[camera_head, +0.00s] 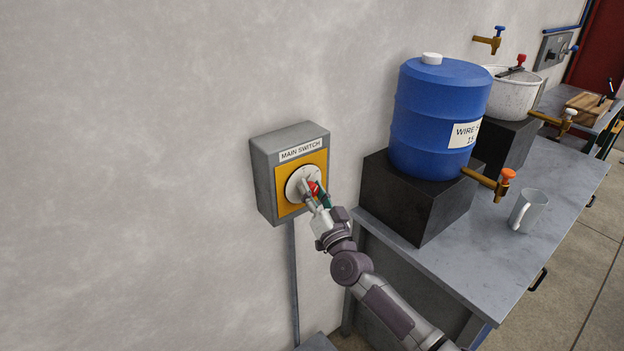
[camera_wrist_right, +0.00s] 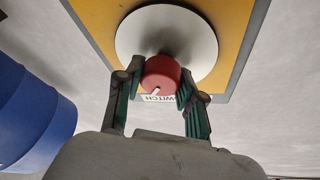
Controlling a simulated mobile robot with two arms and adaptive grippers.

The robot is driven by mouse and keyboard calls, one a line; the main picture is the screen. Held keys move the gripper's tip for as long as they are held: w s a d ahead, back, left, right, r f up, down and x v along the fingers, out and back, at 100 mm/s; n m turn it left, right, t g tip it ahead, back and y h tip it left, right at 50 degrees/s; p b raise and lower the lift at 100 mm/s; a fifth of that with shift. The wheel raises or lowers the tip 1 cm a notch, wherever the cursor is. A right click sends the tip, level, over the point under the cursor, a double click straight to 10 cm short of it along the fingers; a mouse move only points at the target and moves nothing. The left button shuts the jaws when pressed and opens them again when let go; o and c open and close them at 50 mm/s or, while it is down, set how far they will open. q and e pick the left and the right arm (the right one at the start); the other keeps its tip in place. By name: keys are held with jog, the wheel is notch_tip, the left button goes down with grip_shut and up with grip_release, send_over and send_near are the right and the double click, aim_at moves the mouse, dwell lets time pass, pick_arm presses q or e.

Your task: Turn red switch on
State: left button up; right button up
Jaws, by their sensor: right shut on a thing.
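The red switch (camera_head: 313,188) is a small red knob on a round white plate (camera_head: 298,181). The plate sits on the yellow face of a grey wall box (camera_head: 263,177) labelled MAIN SWITCH. My right gripper (camera_head: 318,197) is at the knob, with its fingers shut on it. In the right wrist view the red knob (camera_wrist_right: 161,75) sits between the two fingertips of the right gripper (camera_wrist_right: 160,82), in front of the white disc (camera_wrist_right: 185,30). A pale mark shows on the knob; its on or off position cannot be read. My left gripper is not in view.
A metal table (camera_head: 541,240) stands right of the box. On it are a blue barrel (camera_head: 440,110) with a tap on a black block (camera_head: 405,205), a mug (camera_head: 528,211) and a white pot (camera_head: 512,95). A conduit (camera_head: 294,270) runs down the wall below the box.

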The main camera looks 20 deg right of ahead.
jog(key=m+p, duration=0.1)
jog(key=m, duration=0.1)
jog(key=m+h+p, duration=0.1)
jog(key=m+p, duration=0.1)
jog(key=shift+r+g+h, duration=0.15)
jog(key=shift+g+h, duration=0.15)
jog(key=shift+m+h+p, duration=0.3)
jog(key=shift+m+p, duration=0.35)
jog(key=shift+m, duration=0.35)
jog(key=shift+f, duration=0.2)
jog(key=o, duration=1.2)
jog(key=shift+d, duration=0.1)
jog(key=shift+c, duration=0.2)
jog(key=shift+s+f, duration=0.1)
jog(key=shift+s, duration=0.15)
jog(key=v, duration=1.1)
jog(key=shift+s+r, duration=0.25)
jog(key=shift+s, duration=0.05)
